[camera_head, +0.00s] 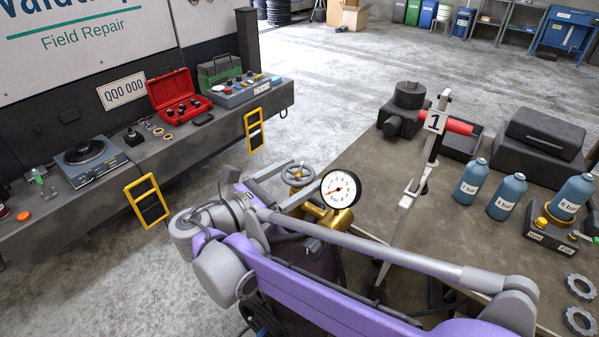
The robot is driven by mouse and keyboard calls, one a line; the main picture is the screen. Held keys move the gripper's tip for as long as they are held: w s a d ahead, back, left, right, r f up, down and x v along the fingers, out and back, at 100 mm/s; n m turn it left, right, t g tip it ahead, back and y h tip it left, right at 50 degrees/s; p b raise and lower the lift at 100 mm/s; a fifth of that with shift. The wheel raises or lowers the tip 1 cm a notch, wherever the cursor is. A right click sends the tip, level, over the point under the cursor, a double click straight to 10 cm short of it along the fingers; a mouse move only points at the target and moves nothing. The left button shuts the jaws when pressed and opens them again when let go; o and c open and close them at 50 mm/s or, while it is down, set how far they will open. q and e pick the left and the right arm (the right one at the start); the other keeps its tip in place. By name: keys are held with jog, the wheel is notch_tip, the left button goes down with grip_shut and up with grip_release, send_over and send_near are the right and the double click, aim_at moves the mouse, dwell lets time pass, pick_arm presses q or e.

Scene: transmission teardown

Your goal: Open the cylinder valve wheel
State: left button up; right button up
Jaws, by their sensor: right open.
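The grey valve wheel (297,174) sits on top of a brass valve body (330,218) near the middle of the view. A round white gauge (340,189) with a black rim is fixed to the valve, just right of the wheel. The cylinder below is mostly hidden behind my purple right arm. My right gripper (304,177) reaches in from the left, its two grey fingers apart on either side of the wheel. I cannot tell whether the fingers touch it. My left gripper is not in view.
A truck-side shelf (185,128) at left carries a red toolbox (178,98). The floor between is clear.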

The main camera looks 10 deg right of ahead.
jog(key=shift+w+d, duration=0.15)
jog(key=shift+d, duration=0.25)
jog(key=c, duration=1.1)
jog(key=shift+n+t, duration=0.3)
jog(key=shift+t, duration=0.1)
jog(key=n+t+y, duration=0.2)
jog(key=t, duration=0.1)
jog(key=shift+y, duration=0.3)
jog(key=shift+a+n+t+y+p, duration=0.1)
jog(key=shift+n+t+y+p, duration=0.25)
jog(key=shift+n+t+y, duration=1.25)
jog(key=shift+y, duration=0.3)
